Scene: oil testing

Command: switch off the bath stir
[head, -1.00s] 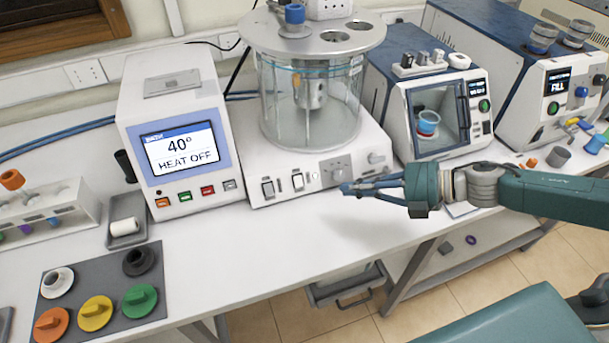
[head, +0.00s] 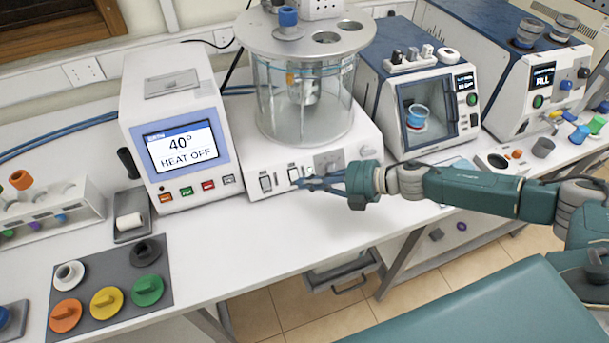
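The bath is a clear glass cylinder (head: 300,105) with a grey lid on a white base (head: 225,172). The base front carries a left rocker switch (head: 265,183), a second rocker switch (head: 293,173) and a grey dial panel (head: 328,161). My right gripper (head: 299,184) comes in from the right, its narrow fingers converging with nothing between them. Its tips are at or just in front of the second switch's lower part; contact cannot be told. Labels and switch positions are too small to read. My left gripper is not in view.
A white unit with a display (head: 180,147) reading 40° and HEAT OFF stands left of the bath. A glass-doored device (head: 440,108) stands to the right. A grey mat (head: 155,255) with coloured knobs lies front left. The bench (head: 240,235) before the bath is clear.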

